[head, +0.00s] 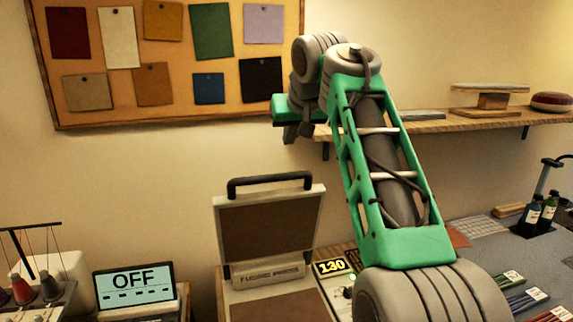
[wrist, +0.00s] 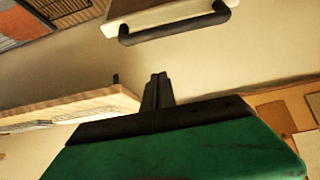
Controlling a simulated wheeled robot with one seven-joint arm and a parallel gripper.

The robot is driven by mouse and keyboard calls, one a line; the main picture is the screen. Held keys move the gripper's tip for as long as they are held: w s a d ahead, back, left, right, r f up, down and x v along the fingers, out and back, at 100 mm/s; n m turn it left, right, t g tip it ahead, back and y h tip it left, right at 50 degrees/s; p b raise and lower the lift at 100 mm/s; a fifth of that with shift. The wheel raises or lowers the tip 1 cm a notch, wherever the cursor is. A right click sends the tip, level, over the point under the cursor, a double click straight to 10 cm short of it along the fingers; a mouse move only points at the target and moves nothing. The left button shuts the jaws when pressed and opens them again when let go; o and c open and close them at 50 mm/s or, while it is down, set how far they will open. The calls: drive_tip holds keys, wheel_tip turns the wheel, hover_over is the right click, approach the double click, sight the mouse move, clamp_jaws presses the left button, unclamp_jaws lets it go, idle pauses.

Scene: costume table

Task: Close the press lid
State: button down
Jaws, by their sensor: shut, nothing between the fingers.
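The press lid (head: 268,225) stands open and upright at the back of the fusing press, its brown inner face toward the head camera. Its dark bar handle (head: 269,183) runs along the top edge. The handle also shows at the top of the wrist view (wrist: 178,34), apart from my fingers. The brown lower bed (head: 280,307) of the press is partly cut off by the frame. My gripper (head: 291,136) is up above the lid handle, near the wall. Its dark fingertips (wrist: 158,76) are together and empty.
A wooden shelf (head: 430,124) with items on it juts from the wall to the right of my gripper. A pinboard with fabric swatches (head: 180,110) hangs behind. A control panel reading 130 (head: 332,267) is beside the press, and a screen reading OFF (head: 134,285) stands left.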

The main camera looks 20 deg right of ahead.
drive_tip(key=w+f, duration=0.1)
drive_tip(key=f, duration=0.1)
drive_tip(key=w+f, duration=0.1)
drive_tip(key=f, duration=0.2)
drive_tip(key=w+f, duration=0.1)
drive_tip(key=f, duration=0.2)
drive_tip(key=shift+w, duration=0.4)
drive_tip(key=shift+s+f, duration=0.15)
drive_tip(key=shift+s, duration=0.2)
drive_tip(key=shift+w+f, duration=0.15)
drive_tip(key=shift+f, duration=0.05)
